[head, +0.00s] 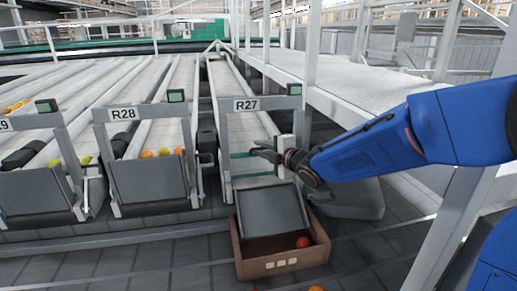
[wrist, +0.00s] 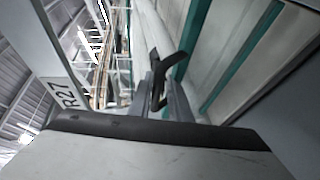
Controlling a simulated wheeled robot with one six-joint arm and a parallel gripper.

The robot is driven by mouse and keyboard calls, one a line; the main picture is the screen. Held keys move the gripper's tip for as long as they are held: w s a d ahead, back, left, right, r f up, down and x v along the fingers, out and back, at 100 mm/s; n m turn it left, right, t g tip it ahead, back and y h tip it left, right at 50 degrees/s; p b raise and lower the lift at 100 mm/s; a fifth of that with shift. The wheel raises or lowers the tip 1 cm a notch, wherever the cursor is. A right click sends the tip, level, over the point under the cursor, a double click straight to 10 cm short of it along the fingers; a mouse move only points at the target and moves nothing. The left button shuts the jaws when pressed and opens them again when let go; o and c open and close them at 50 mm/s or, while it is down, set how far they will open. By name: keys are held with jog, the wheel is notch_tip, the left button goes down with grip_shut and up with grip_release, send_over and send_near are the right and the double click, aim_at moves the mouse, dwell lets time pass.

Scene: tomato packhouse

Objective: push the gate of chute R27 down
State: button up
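Chute R27 stands in the middle of the head view, under its label (head: 246,104); the label also shows at the left of the wrist view (wrist: 70,97). Its gate (head: 270,212) is a grey panel, tilted outward and down, with its lower end over a cardboard box (head: 285,265). My gripper (head: 264,151) is at the chute mouth, above the gate's upper end. In the wrist view my dark gripper (wrist: 166,80) is over the chute bed, with nothing seen between its fingers. I cannot tell whether the fingers are open or shut, or whether they touch anything.
The box holds a red tomato (head: 303,242); another tomato (head: 316,289) shows at the bottom edge. Chute R28 on the left has an upright gate (head: 150,182) with several tomatoes behind it. A white conveyor (head: 365,90) and steel posts stand on the right.

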jog(key=v, duration=1.5)
jog(key=shift+s, duration=0.15)
jog(key=shift+d, duration=0.1)
